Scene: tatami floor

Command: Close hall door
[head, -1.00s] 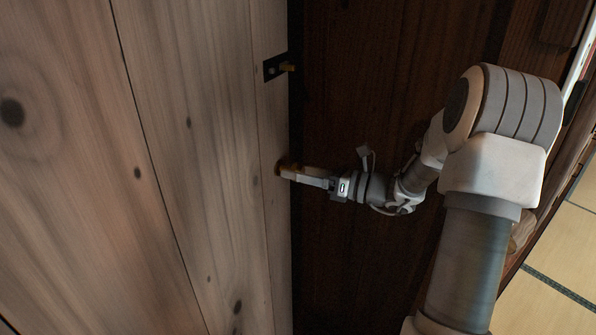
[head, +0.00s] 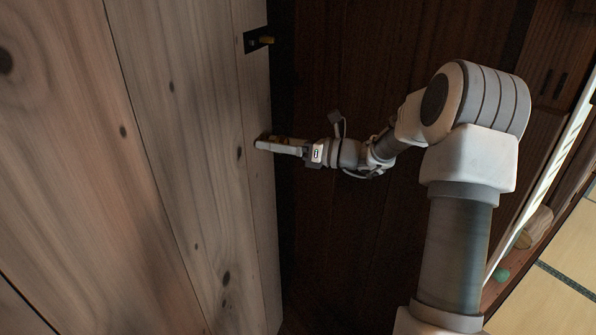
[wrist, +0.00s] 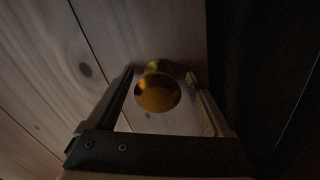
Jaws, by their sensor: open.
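The hall door (head: 190,170) is a pale plank door that fills the left of the head view. Its free edge runs down beside a dark gap. A round brass knob (wrist: 158,92) sits near that edge, in the middle of the wrist view. My gripper (head: 262,143) is at the knob and mostly hides it in the head view. In the wrist view my gripper (wrist: 160,78) is open, with one finger on each side of the knob. I cannot tell whether the fingers touch it. A dark latch plate with a brass piece (head: 259,40) is higher on the door.
A dark wooden wall (head: 345,70) stands behind my arm, right of the door. Tatami floor (head: 545,295) shows at the lower right, beside a wooden ledge with a small green object (head: 502,275) and a pale rounded object (head: 537,228).

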